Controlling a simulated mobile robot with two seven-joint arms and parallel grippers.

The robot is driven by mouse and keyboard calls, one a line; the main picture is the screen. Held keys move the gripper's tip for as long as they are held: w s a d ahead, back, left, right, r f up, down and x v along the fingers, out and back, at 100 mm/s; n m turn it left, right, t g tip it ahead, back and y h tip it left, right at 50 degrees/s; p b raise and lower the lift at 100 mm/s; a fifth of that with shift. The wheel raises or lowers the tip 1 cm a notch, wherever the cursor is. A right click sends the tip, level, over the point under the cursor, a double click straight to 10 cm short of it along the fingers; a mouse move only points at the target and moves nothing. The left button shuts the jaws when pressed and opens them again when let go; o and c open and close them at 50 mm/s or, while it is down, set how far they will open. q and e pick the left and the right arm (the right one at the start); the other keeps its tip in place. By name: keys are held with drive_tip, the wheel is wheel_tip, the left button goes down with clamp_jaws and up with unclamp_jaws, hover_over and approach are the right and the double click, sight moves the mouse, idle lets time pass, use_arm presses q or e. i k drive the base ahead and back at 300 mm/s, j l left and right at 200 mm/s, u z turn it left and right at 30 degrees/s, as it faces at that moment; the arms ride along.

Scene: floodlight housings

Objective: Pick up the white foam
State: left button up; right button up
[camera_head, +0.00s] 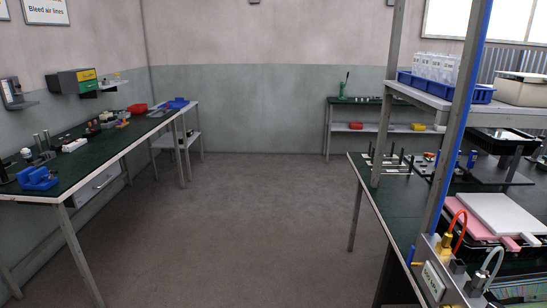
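A flat white slab (503,213), which looks like the white foam, lies on the right workbench (400,195) near the right edge of the picture. A pink slab (464,219) lies beside it and partly under it. Both rest on a dark frame or tray whose details are hard to make out. Neither of my grippers shows in the head view, and nothing is seen touching the white slab.
A grey upright with a blue strip (460,110) stands before the right bench. A box with orange and grey hoses (440,283) sits at its near edge. A shelf with a blue crate (480,94) is above. A left bench (100,150) holds small parts. The floor (230,220) between is clear.

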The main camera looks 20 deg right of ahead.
sight(501, 217)
drive_tip(key=i+j+z, duration=0.1)
drive_tip(key=i+z, duration=0.25)
drive_tip(key=i+j+z, duration=0.1)
drive_tip(key=z, duration=0.25)
drive_tip(key=i+j+z, duration=0.2)
drive_tip(key=z, duration=0.15)
drive_tip(key=i+j+z, duration=0.35)
drive_tip(key=j+z, duration=0.35)
drive_tip(key=i+j, duration=0.05)
